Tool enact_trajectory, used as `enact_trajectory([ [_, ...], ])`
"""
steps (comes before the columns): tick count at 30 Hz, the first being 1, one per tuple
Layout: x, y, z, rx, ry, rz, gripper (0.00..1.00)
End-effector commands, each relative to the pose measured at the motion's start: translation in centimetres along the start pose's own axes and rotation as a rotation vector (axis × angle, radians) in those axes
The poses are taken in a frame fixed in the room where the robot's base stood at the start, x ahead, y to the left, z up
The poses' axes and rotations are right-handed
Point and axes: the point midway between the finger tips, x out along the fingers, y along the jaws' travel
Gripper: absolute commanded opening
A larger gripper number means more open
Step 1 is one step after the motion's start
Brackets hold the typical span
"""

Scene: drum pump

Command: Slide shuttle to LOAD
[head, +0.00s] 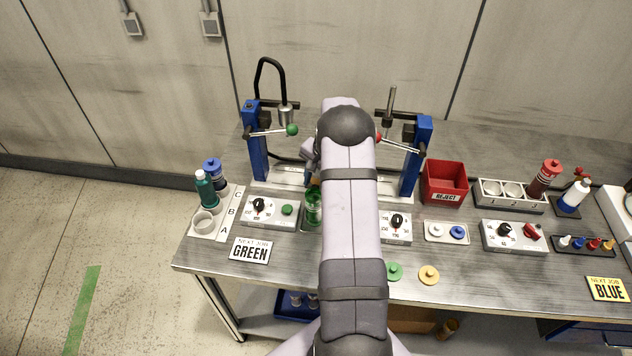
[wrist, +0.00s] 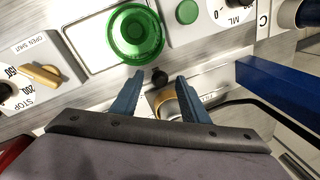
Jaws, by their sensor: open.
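A brass-coloured ring or cup (wrist: 166,105) shows just behind the knob, between the fingers. The knob may belong to the shuttle; the shuttle's body is mostly hidden by the gripper and arm. A pale strip (wrist: 215,80) with partly readable lettering runs beside it. No LOAD marking is readable. In the head view my arm covers the middle of the station, and the gripper is mostly hidden behind it.
A green vessel (head: 313,208) stands close in front of the gripper. Blue posts flank the station at left (head: 257,142) and right (head: 415,160). A green-knobbed lever (head: 291,130) and red reject bin (head: 445,182) are near. Dial boxes (head: 272,209) line the front.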

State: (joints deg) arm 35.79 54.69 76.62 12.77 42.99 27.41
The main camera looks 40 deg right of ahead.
Motion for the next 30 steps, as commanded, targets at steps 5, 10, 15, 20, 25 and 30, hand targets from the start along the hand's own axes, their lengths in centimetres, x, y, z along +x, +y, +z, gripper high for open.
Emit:
enact_trajectory([
  [5,0.7,0.0,0.0,0.000,0.000,-0.001,0.41],
  [10,0.8,0.0,0.0,-0.001,0.001,-0.001,0.41],
  [15,0.8,0.0,0.0,0.000,0.001,-0.001,0.22],
  [20,0.7,0.0,0.0,-0.001,0.001,-0.001,0.00],
  [25,0.7,0.8,-0.5,0.002,0.001,0.000,0.00],
  [30,0.2,3.3,-1.9,0.004,0.003,-0.001,0.00],
])
